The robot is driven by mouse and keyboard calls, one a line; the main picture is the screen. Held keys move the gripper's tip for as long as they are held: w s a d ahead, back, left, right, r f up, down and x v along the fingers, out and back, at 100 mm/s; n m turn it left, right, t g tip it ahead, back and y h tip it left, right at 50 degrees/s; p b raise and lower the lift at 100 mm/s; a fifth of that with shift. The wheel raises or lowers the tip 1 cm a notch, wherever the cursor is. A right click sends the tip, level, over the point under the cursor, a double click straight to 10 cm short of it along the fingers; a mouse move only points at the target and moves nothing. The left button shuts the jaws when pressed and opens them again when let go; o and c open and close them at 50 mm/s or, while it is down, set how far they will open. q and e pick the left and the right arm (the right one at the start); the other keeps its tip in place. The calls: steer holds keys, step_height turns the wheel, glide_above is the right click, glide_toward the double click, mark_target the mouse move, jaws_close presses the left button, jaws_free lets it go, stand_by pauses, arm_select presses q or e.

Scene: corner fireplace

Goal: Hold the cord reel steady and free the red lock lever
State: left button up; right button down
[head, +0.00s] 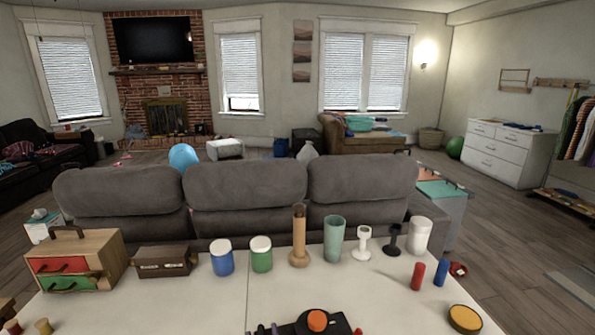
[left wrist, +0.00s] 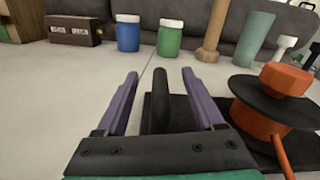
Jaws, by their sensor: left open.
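The cord reel (head: 316,321) is at the bottom edge of the head view, a black disc with an orange knob on top. In the left wrist view the reel (left wrist: 262,110) is at the right, with two black flanges, an orange hub and an orange cord. A small red piece (head: 357,331), perhaps the lock lever, shows right of the reel. My left gripper (left wrist: 159,74) is open, its purple fingers on either side of an upright black post (left wrist: 156,110), with gaps on both sides. Its fingertips also show left of the reel (head: 262,330). My right gripper is out of view.
On the white table (head: 210,310), a drawer box (head: 105,245), brown case (head: 162,262), blue jar (head: 222,258), green jar (head: 261,254) and several tall vessels line the back. A red cylinder (head: 417,276) and yellow-topped disc (head: 465,318) stand right.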

arm_select(q)
steer(key=shift+o, duration=0.9)
